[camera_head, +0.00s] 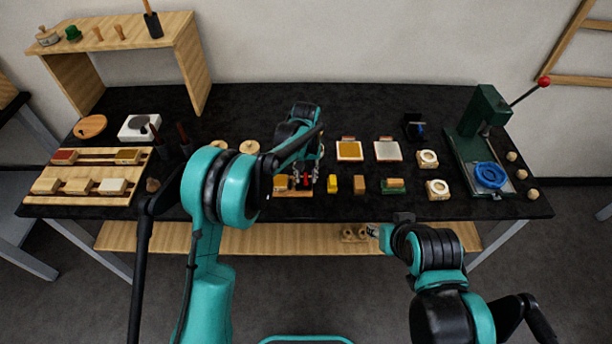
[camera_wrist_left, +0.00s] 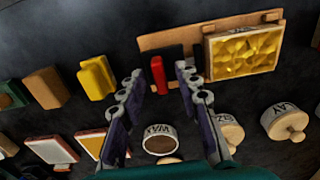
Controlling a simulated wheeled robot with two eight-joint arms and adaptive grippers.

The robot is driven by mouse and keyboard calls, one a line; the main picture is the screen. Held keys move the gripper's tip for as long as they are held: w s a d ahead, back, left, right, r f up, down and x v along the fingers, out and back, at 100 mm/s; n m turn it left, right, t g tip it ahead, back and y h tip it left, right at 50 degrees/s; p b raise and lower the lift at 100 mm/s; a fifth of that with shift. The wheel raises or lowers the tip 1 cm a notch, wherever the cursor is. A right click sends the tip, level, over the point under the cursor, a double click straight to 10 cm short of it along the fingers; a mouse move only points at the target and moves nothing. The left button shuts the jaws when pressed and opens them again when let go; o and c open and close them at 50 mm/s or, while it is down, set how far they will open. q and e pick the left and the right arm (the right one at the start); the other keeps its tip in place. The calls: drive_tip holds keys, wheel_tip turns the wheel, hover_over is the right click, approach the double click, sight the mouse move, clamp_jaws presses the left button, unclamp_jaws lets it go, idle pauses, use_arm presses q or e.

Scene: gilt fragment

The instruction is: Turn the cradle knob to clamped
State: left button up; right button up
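The cradle is a wooden board (camera_wrist_left: 178,38) at the front edge of the table; it also shows in the head view (camera_head: 288,194). A gold, rough-surfaced gilt block (camera_wrist_left: 243,52) sits in its wooden frame at one end. The red cradle knob (camera_wrist_left: 158,75) stands upright beside a dark plate on the board. My left gripper (camera_wrist_left: 160,74) is open above the cradle, with its fingertips on either side of the knob; I cannot tell whether they touch it. My right gripper (camera_head: 373,230) is low by the table's front edge, away from the cradle; its fingers are too small to read.
A yellow block (camera_wrist_left: 96,78) and a brown block (camera_wrist_left: 45,88) stand beside the cradle. A wax pot (camera_wrist_left: 160,138) and lidded pots (camera_wrist_left: 285,122) lie on its other side. A green press (camera_head: 485,120) stands at the right, a block rack (camera_head: 88,172) at the left.

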use_arm(q)
clamp_jaws()
